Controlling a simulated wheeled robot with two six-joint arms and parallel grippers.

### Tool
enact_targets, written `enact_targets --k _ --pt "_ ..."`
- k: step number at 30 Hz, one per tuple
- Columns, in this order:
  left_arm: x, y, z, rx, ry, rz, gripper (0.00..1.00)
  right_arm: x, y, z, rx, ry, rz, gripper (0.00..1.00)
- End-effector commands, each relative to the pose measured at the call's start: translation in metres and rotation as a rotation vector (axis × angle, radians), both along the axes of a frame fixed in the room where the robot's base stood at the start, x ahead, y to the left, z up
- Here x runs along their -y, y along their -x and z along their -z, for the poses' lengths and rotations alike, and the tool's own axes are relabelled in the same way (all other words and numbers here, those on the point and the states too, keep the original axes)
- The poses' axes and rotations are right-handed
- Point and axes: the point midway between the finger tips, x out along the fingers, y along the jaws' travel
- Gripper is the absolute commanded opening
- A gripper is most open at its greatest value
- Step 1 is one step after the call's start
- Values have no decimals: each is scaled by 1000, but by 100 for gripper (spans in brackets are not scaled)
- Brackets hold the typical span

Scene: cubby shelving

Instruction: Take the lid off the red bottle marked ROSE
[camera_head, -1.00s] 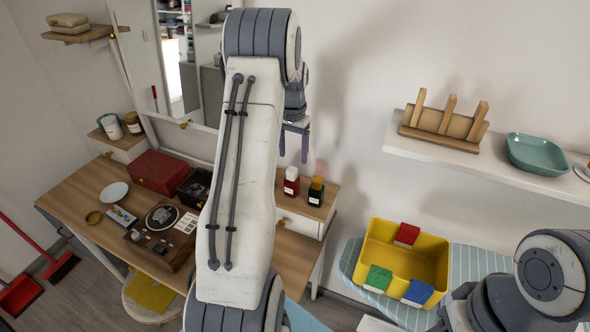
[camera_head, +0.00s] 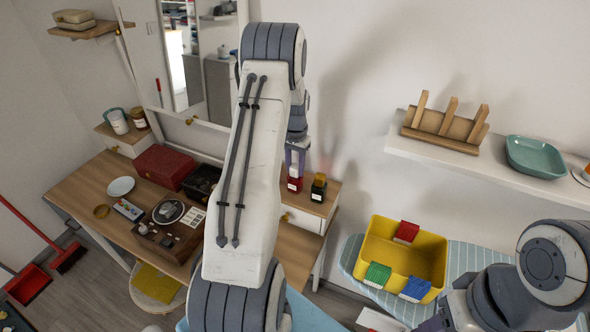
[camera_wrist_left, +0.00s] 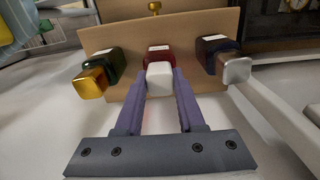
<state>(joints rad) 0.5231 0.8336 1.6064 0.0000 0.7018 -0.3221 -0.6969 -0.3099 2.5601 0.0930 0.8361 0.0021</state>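The red bottle (camera_head: 295,184) stands on a small wooden-topped shelf at the right end of the desk. It also shows in the left wrist view (camera_wrist_left: 158,52), with a pale label too small to read. Its white lid (camera_wrist_left: 159,77) is on it. My left gripper (camera_head: 297,158) is over the bottle, pointing down. In the left wrist view its two purple fingers (camera_wrist_left: 160,85) are apart, one on each side of the white lid, and look open. I cannot tell whether they touch it. My right gripper is out of view; only that arm's links show.
A dark green bottle with a gold lid (camera_wrist_left: 91,82) and a dark blue bottle with a silver lid (camera_wrist_left: 236,68) stand close on either side. A mirror (camera_head: 200,60) rises behind the desk. A yellow bin (camera_head: 433,252) stands at the right.

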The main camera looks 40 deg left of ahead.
Motion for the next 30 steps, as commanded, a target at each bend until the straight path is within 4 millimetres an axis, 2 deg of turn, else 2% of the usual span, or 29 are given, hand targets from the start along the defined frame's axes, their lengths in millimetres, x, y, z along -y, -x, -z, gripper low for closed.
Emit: enact_targets --k 13,17,21,30 --pt "0 -1 -4 2 -1 0 0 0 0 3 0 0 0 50" --pt "-1 -1 -16 4 -3 0 0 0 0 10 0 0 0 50" --pt "-1 -1 -39 6 -3 0 0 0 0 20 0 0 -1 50" --pt "57 27 -76 5 -2 4 0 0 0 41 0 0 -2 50"
